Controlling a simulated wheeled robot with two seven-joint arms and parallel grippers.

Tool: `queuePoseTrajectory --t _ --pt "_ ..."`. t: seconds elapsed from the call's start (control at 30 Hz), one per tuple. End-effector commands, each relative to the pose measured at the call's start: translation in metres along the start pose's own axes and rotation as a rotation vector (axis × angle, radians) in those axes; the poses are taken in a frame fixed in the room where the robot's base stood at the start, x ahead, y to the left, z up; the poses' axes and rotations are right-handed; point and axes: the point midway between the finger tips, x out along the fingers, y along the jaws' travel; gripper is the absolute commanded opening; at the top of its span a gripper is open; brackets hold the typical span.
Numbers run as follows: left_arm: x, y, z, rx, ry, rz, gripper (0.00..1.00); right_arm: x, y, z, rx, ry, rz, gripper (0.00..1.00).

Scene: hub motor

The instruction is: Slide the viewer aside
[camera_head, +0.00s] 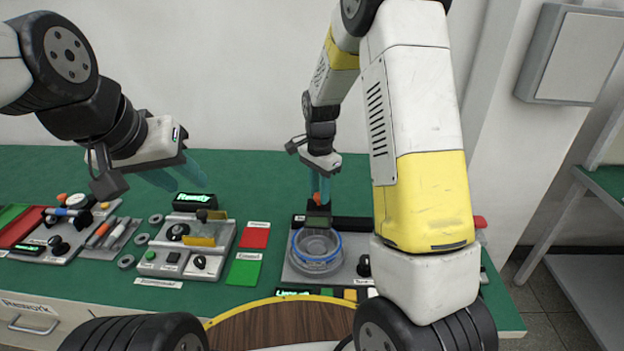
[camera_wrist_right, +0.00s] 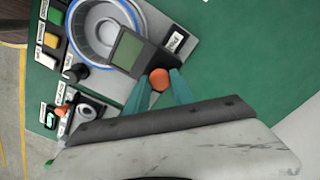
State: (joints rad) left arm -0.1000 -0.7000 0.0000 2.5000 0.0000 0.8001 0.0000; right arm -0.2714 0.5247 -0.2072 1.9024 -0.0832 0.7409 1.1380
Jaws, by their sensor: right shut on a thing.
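The viewer (camera_head: 318,219) is a dark block with a greenish window and an orange knob (camera_wrist_right: 159,79). In the head view it stands at the back edge of a round grey part with a blue ring (camera_head: 317,257). In the wrist view the viewer (camera_wrist_right: 130,49) overlaps one side of that ring (camera_wrist_right: 104,58). My right gripper (camera_head: 320,192) is shut on the orange knob, with a teal finger on each side of it (camera_wrist_right: 159,85). My left gripper (camera_head: 178,178) is open and empty, raised above the table at the left.
A grey station with black knobs (camera_head: 187,250) and a "Ready" display (camera_head: 195,201) stands left of the ring station. Red (camera_head: 255,238) and green (camera_head: 244,272) pads lie between them. A tool tray (camera_head: 108,233) is further left. The green table's back is mostly clear.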

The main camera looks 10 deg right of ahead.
Motion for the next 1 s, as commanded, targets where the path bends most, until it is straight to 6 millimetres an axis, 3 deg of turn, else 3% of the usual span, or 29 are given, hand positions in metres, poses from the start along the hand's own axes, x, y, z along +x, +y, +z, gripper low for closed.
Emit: queuePoseTrajectory --t 0.23,0.6,1.0 --pt "0.0 0.0 0.0 0.0 0.0 0.0 0.36 -0.001 0.011 -0.013 0.004 0.001 -0.003 0.0" --pt "0.0 0.0 0.0 0.0 0.0 0.0 0.36 -0.001 0.073 -0.075 0.005 0.003 -0.003 0.0" --pt "0.0 0.0 0.0 0.0 0.0 0.0 0.36 -0.001 0.082 -0.084 0.002 0.005 -0.002 0.0"
